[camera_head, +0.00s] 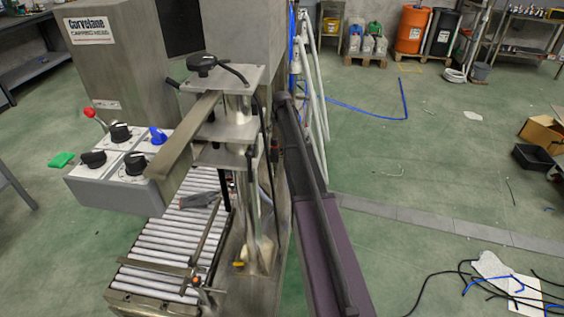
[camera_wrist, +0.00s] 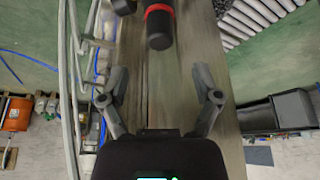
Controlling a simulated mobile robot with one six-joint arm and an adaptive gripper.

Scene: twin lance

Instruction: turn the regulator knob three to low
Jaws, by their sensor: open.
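A grey control box (camera_head: 95,192) sits at the left in the head view. On its top are several round controls on pale plates: a black knob at the back (camera_head: 120,132), a black knob at the left (camera_head: 93,158), a black knob at the front right (camera_head: 135,163) and a blue control (camera_head: 157,135). I cannot read any number or low mark, so I cannot tell which is knob three. My gripper (camera_wrist: 160,98) is open and empty in the wrist view, with its fingers wide apart. No knob shows clearly between them.
A red-tipped lever (camera_head: 95,117) stands behind the knobs. A metal bar (camera_head: 185,150) runs close along the box's right side. A roller conveyor (camera_head: 165,245) lies below. A black cylinder with a red band (camera_wrist: 160,25) is ahead of my gripper. Cables (camera_head: 470,285) lie at right.

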